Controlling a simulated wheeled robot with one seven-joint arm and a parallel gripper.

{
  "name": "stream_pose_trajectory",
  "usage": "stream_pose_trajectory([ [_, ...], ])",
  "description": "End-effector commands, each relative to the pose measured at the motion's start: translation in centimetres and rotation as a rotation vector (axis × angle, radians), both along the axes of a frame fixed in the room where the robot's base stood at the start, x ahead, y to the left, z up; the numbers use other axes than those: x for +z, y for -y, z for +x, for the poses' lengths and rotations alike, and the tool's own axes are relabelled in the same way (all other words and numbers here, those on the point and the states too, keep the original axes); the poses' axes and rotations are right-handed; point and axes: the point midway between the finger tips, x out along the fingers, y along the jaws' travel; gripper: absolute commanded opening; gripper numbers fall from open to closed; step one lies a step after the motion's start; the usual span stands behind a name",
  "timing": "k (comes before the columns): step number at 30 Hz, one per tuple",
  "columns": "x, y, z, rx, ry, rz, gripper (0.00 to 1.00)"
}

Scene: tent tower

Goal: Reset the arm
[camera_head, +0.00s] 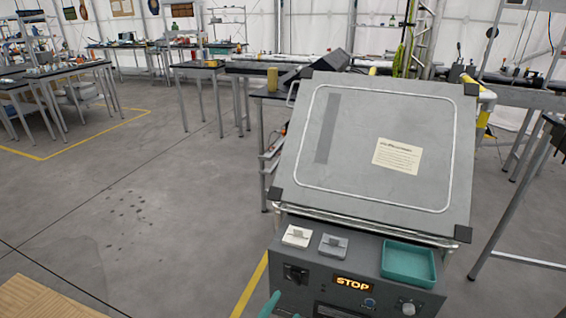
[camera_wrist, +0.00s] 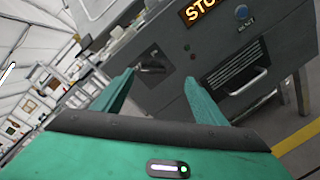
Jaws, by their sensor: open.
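A dark grey console (camera_head: 330,262) stands at the lower right in the head view, with a lit orange STOP display (camera_head: 353,283) on its front. A small blue button (camera_head: 369,303) is right of and below the display. In the wrist view the blue button (camera_wrist: 241,12) has a small label under it that seems to read RESET. My gripper (camera_wrist: 160,79) is open and empty, with teal fingers pointing at the console front, apart from the button. Only its finger ends show at the head view's bottom edge.
A tilted grey lid or panel (camera_head: 340,185) with a paper note rises behind the console top. On the top are a white block (camera_head: 297,236), a grey block (camera_head: 333,246) and a teal tray (camera_head: 408,265). A knob (camera_head: 408,306) is at front right. Floor at left is clear.

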Motion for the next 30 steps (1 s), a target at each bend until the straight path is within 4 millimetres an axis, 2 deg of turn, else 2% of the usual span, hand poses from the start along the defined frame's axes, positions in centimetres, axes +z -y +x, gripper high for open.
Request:
stream_pose_trajectory([
  [6,3.9,5.3,3.2,-0.278,-0.056,0.165,0.66],
  [15,8.8,13.1,5.4,-0.631,-0.108,0.386,0.66],
  [23,13.1,20.1,5.5,-0.923,-0.133,0.593,0.66],
  [30,17.1,26.3,4.0,-1.169,-0.134,0.794,0.66],
])
